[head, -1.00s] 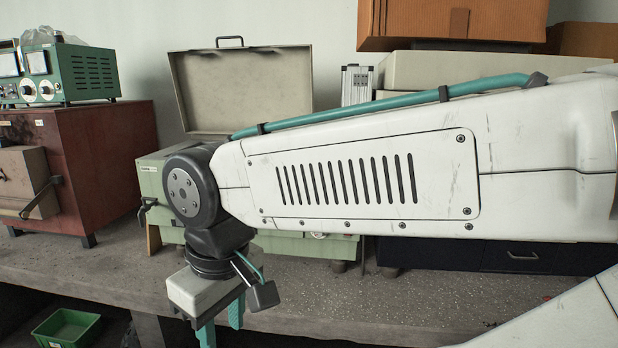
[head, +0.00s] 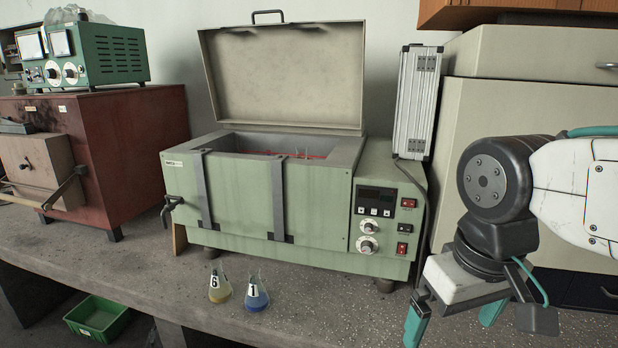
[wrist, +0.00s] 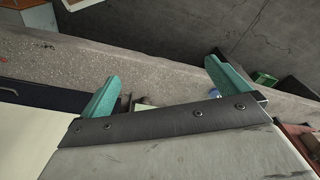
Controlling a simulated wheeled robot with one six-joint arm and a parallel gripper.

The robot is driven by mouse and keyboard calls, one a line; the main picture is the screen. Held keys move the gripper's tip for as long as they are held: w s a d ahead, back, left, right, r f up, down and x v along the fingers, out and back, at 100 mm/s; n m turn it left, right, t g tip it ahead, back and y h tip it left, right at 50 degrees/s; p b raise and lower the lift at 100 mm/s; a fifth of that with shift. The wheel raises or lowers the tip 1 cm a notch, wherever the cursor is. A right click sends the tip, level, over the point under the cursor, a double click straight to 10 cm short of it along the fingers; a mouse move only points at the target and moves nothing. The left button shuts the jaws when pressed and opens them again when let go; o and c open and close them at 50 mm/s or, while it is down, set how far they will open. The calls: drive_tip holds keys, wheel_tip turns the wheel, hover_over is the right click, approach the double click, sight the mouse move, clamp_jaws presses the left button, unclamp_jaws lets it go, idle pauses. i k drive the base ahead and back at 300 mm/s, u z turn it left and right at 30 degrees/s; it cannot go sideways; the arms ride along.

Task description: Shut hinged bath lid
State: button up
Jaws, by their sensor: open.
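The green water bath (head: 255,198) stands on the concrete bench in the head view. Its hinged lid (head: 285,75) is up, standing nearly upright at the back, with a dark handle (head: 268,14) on its top edge. The bath's basin is open and something red shows inside. My gripper (head: 452,326) is at the lower right of the head view, right of the bath and apart from it. Its teal fingers point down, spread with nothing between them. In the wrist view the gripper (wrist: 160,88) also shows wide apart over the bench edge.
Two flasks, one yellow (head: 219,287) and one blue (head: 256,292), stand on the bench before the bath. A silver case (head: 417,105) stands behind right of it. A red-brown furnace (head: 130,150) is at left. A green bin (head: 97,317) sits below the bench.

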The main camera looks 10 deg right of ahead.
sight(308, 73)
drive_tip(key=k, duration=0.55)
drive_tip(key=u, duration=1.05)
drive_tip(key=i, duration=0.95)
drive_tip(key=u, duration=1.05)
drive_tip(key=i, duration=1.6)
drive_tip(key=z, duration=0.35)
drive_tip(key=i, duration=0.9)
drive_tip(key=z, duration=1.4)
drive_tip(key=i, duration=0.7)
drive_tip(key=z, duration=0.8)
